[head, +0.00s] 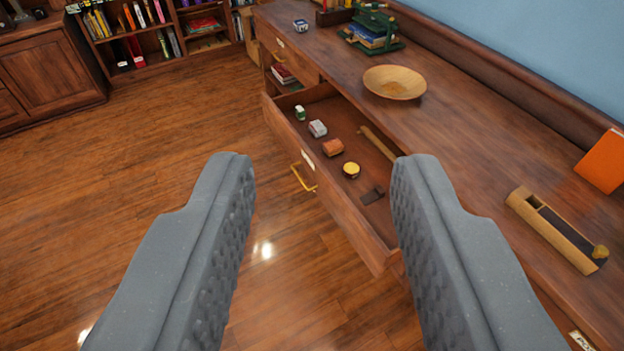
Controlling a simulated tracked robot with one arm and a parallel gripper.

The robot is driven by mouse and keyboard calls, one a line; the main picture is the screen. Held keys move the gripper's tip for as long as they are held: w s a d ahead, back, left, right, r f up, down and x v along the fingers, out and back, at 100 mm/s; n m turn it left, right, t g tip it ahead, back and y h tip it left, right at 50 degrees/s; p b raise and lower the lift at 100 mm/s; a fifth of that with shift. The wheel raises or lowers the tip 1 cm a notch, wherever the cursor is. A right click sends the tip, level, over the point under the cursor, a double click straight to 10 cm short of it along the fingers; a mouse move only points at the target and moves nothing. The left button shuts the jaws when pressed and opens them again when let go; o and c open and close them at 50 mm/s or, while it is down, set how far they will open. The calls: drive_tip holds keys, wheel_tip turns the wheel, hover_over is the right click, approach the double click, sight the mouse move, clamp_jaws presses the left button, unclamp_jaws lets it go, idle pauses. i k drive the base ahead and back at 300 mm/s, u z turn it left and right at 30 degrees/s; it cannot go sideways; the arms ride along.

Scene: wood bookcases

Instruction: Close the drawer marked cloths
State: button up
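A wooden drawer (338,203) stands pulled out from the long cabinet in the middle of the head view. Its front carries a small pale label (308,160), too small to read, so I cannot tell if it says cloths. A brass handle (302,180) sticks out from that front. Several small items lie inside, among them a yellow round tin (351,170) and an orange-brown block (332,147). My gripper (322,162) is open and empty, with its two grey fingers wide apart. The drawer shows between and beyond the fingers, and the right finger hides part of its near end.
The cabinet top (470,140) bears a wooden bowl (394,83), a green rack (372,30), a wooden box (556,230) and an orange object (603,162). Another drawer front (290,52) lies farther along. A bookcase (150,35) stands at the back. The floor (150,160) at left is clear.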

sight(369, 229)
drive_tip(key=u, duration=0.1)
drive_tip(key=i, duration=1)
drive_tip(key=z, duration=0.1)
